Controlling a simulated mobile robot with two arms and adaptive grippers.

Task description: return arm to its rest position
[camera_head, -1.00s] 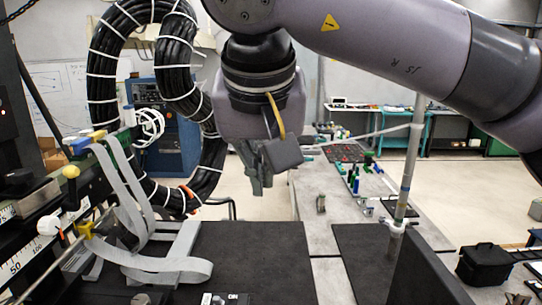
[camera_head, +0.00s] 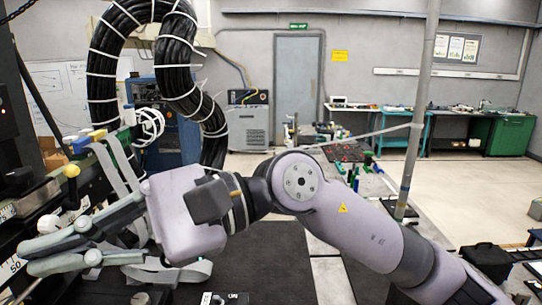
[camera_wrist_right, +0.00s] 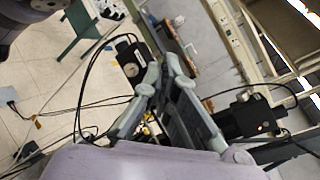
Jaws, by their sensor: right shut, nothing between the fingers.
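My right arm (camera_head: 345,220), in pale purple and black, reaches in from the lower right in the head view. It bends at a round joint at mid-picture and runs left to the wrist. My right gripper (camera_head: 32,256) points left, low in front of the dark machine with the ruler scale. Its grey fingers are shut and hold nothing. Whether they touch the machine, I cannot tell. In the right wrist view the fingers of the right gripper (camera_wrist_right: 163,72) meet at their tips, with floor and cables behind them. My left gripper is not in view.
A black cable bundle (camera_head: 178,80) hangs behind the wrist. Grey flat straps (camera_head: 118,166) hang from the machine beside the gripper. A dark mat (camera_head: 270,265) lies below the arm. A grey upright pole (camera_head: 418,110) stands behind the arm. A black box (camera_head: 487,258) sits at right.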

